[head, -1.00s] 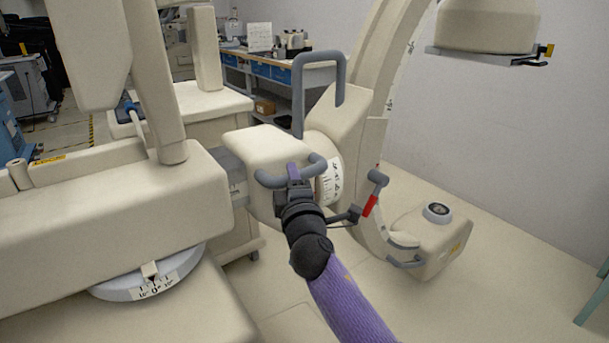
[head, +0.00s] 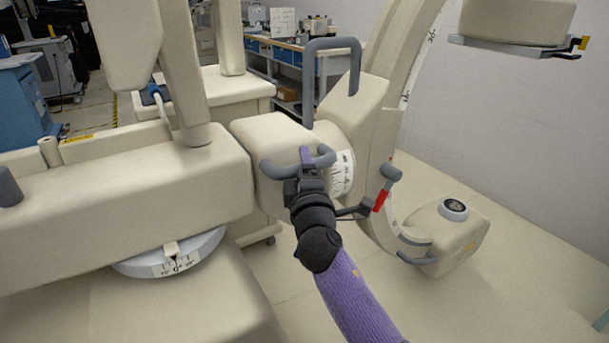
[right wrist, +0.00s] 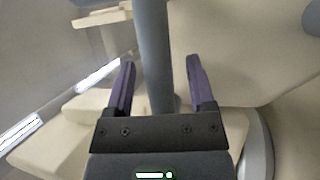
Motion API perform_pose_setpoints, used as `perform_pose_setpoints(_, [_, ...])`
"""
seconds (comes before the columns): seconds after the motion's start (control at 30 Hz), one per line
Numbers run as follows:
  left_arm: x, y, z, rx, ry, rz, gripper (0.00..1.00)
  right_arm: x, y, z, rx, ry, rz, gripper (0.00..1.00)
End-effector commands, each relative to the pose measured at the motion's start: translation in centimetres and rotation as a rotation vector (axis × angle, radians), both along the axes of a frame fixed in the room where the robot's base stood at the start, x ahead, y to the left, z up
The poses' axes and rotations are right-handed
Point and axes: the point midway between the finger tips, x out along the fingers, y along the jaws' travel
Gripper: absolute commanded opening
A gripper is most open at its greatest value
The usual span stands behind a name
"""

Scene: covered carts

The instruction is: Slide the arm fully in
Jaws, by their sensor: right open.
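The cream sliding arm (head: 270,134) of the C-arm machine meets the end of its cream housing (head: 120,205) in the head view, with no grey inner section showing between them. A grey U-shaped handle (head: 270,170) sticks out from the front of the arm's end. My right gripper (head: 306,158) is at this handle. In the right wrist view, its purple fingers (right wrist: 160,75) are apart, with a grey bar (right wrist: 156,50) of the handle between them. I cannot tell whether either finger touches the bar. My left gripper is not in view.
The large C-shaped frame (head: 376,120) stands right of the arm, with a grey loop handle (head: 315,85) and a red-marked lever (head: 382,199). Its lower unit (head: 445,240) hangs low at the right. A workbench (head: 285,60) stands behind.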

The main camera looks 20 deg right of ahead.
Motion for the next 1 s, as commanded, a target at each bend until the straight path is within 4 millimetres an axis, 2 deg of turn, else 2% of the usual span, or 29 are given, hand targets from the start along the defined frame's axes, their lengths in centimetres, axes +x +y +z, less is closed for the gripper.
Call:
perform_pose_setpoints(0.17, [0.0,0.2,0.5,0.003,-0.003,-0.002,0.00,-1.5,0.4,-0.2,0.000,0.001,0.001,0.70])
perform_pose_setpoints(0.7, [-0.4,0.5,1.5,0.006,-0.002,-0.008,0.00,-8.2,2.2,-1.6,0.001,0.002,0.000,0.70])
perform_pose_setpoints(1.0, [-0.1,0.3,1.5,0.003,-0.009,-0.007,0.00,-9.3,2.5,-1.8,0.000,0.000,0.000,0.70])
